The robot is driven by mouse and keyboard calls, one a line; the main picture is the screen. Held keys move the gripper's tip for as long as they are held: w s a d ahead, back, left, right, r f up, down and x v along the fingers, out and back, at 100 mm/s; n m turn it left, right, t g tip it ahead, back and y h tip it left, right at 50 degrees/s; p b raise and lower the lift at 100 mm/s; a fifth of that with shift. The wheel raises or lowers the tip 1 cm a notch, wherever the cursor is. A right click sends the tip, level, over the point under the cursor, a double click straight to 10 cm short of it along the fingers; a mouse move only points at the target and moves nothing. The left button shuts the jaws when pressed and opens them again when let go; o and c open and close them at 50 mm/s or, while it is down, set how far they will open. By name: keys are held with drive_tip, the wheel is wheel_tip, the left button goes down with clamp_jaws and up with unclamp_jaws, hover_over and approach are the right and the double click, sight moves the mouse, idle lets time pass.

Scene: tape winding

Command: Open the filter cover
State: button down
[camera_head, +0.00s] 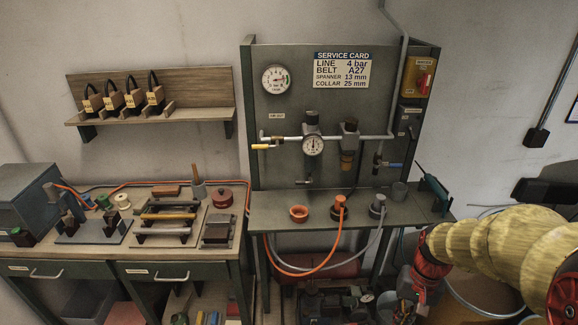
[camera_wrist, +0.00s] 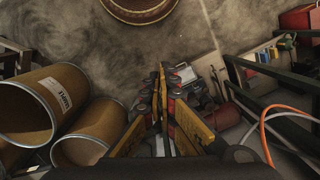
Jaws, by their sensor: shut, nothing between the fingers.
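I cannot tell for certain which part is the filter cover. An inline filter unit (camera_head: 348,143) with an amber lower bowl hangs on the pipe of the green back panel (camera_head: 290,185), right of a round gauge (camera_head: 313,145). A dark motor or compressor unit (camera_head: 330,304) stands on the floor under the bench, partly cut off by the frame. My gripper (camera_wrist: 161,78) is shut and empty, its yellow-and-black fingers together above the floor. In the head view it is low at the right, beside the bench, and its fingertips are hard to make out. It is well below the inline filter.
The bench (camera_head: 280,215) carries an orange cup (camera_head: 299,213) and hose fittings; orange and grey hoses hang in front. A tool table (camera_head: 190,255) stands left. Brown drums (camera_wrist: 42,103) lie left of my gripper, and a large round tub (camera_wrist: 140,10) is ahead.

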drive_tip(key=s+a+r+n+t, duration=0.2)
drive_tip(key=s+a+r+t, duration=0.1)
drive_tip(key=r, duration=0.6)
drive_tip(key=s+a+r+n+t+h, duration=0.1)
drive_tip(key=s+a+r+n+t, duration=0.1)
drive_tip(key=s+a+r, duration=0.3)
wheel_tip(320, 180, up, 4)
drive_tip(key=shift+s+f+t, duration=0.1)
drive_tip(key=shift+s+t, duration=0.6)
drive_tip(key=shift+s, duration=0.15)
drive_tip(key=c, duration=2.6)
unclamp_jaws()
drive_tip(key=shift+s+a+r, duration=0.1)
drive_tip(key=shift+a+r, duration=0.1)
drive_tip(key=shift+r, duration=0.15)
drive_tip(key=shift+o, duration=0.7)
drive_tip(key=shift+a+r, duration=0.1)
drive_tip(key=shift+a, duration=0.1)
drive_tip(key=shift+o, duration=1.2)
